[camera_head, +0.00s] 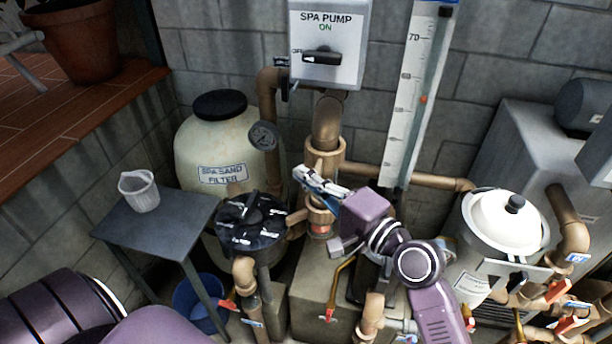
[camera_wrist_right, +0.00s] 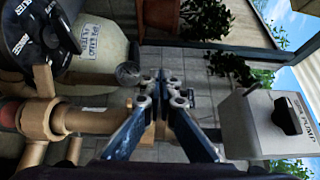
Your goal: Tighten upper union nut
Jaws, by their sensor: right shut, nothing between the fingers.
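The upper union nut (camera_head: 325,150) is a wide tan collar on the vertical brown pipe below the pump switch. A second tan collar (camera_head: 320,214) sits lower on the same pipe, with a red band under it. My right gripper (camera_head: 303,175) is shut and empty, in front of the pipe between the two collars. In the wrist view its blue fingers (camera_wrist_right: 163,92) are closed together. They partly hide the tan fitting (camera_wrist_right: 150,132) behind them; I cannot tell whether they touch it. My left gripper is outside the view; only purple arm parts show at lower left.
The spa pump switch box (camera_head: 330,45) hangs above the pipe, with a white depth gauge (camera_head: 410,95) to its right. The sand filter (camera_head: 210,150), black valve head (camera_head: 250,222) and pressure gauge (camera_head: 264,136) crowd the left. A small table (camera_head: 175,225) holds a white basket (camera_head: 139,190).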

